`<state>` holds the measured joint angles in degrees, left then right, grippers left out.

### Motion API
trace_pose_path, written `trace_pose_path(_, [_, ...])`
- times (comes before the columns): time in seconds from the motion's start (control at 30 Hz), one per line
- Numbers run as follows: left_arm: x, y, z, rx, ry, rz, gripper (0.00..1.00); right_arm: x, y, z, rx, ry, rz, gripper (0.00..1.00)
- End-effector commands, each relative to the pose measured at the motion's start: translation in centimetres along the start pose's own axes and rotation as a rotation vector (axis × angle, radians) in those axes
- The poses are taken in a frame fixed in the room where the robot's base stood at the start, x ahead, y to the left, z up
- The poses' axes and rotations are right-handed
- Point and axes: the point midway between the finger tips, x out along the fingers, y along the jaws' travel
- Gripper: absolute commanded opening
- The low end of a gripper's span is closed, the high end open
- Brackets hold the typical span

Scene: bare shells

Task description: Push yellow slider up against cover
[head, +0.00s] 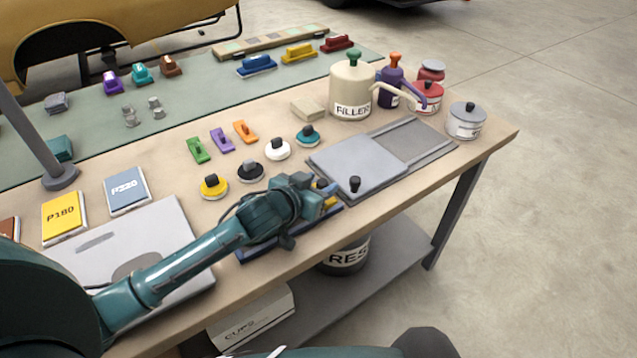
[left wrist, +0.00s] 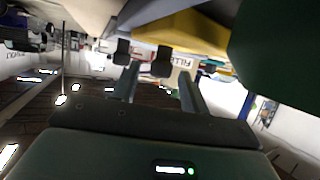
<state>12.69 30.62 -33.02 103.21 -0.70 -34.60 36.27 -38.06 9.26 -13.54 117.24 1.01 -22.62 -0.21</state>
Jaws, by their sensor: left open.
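The yellow slider (head: 330,203) shows only in part, at the right end of a dark blue rail (head: 265,250) along the table's front edge. My left gripper (head: 322,193) is open right at the slider and hides much of it. The grey cover (head: 352,160), a flat plate with a black knob, lies just right of the gripper; I cannot tell whether the slider touches it. In the left wrist view, my open fingers (left wrist: 143,57) have dark tips, and a yellow block (left wrist: 190,30), likely the slider, shows beyond them. My right gripper is not in view.
A recessed grey tray (head: 425,140) shows right of the cover. The FILLER can (head: 352,92) and the grey-lidded pot (head: 466,120) stand behind and right. Round knobbed pucks, such as the yellow one (head: 214,187), stand behind my arm. A grey panel (head: 170,225) lies beneath the arm.

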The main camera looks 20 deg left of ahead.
Motion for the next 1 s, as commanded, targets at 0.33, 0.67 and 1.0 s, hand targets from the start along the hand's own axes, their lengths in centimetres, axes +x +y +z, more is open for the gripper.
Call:
trace_pose_path(0.33, [0.34, 0.04, -0.02, 0.0, 0.0, 0.001, 0.44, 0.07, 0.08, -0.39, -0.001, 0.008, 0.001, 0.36])
trace_pose_path(0.67, [0.32, 0.02, -0.01, 0.0, 0.0, 0.0, 0.17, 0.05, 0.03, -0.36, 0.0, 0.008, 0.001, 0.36])
trace_pose_path(1.0, [0.31, 0.02, 0.0, 0.0, 0.0, 0.0, 0.0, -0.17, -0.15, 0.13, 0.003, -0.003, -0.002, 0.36])
